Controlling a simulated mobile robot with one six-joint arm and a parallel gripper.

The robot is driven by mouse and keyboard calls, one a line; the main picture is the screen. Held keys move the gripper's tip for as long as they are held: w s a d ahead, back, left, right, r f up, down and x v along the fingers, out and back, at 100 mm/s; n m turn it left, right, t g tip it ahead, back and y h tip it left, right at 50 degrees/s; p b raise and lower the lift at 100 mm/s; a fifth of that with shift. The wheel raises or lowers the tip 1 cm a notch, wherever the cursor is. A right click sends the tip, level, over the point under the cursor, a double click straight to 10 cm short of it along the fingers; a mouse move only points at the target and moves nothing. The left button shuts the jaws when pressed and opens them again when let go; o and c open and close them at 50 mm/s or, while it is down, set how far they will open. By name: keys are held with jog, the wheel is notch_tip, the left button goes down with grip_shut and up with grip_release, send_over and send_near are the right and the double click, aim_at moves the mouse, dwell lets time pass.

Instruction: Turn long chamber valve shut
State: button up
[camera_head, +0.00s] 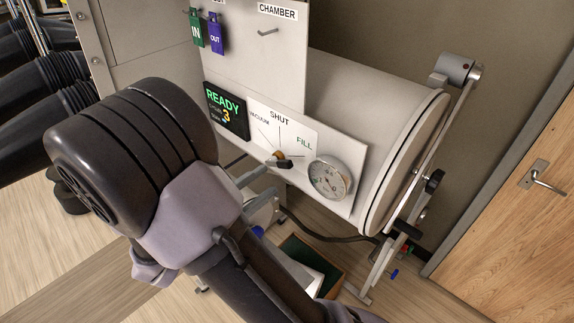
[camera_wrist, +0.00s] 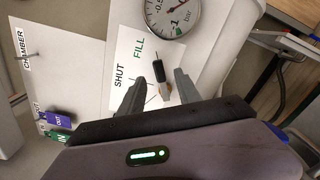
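The chamber valve has a brass hub and a short black handle (camera_wrist: 158,71) on a white dial plate (camera_wrist: 124,45). In the wrist view the handle points up the picture, nearer the FILL label than SHUT, towards the gauge. In the head view the valve (camera_head: 278,155) sits below the SHUT and VACUUM labels. My gripper (camera_wrist: 160,78) is open, with one finger on each side of the handle and hub. Gaps show on both sides, and nothing is held. In the head view my arm hides most of my gripper.
A round pressure gauge (camera_head: 330,177) sits close beside the valve. A READY display (camera_head: 226,110) is on its other side. Green IN and purple OUT tags (camera_head: 216,34) hang above. The chamber's round door (camera_head: 405,160) and a wooden door (camera_head: 520,220) are at right.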

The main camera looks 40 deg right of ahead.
aim_at(284, 166)
jog(key=d, duration=0.8)
jog(key=shift+w+d+r, duration=0.1)
jog(key=shift+w, duration=0.3)
jog(key=shift+d, duration=0.1)
grip_shut()
dwell(0.7)
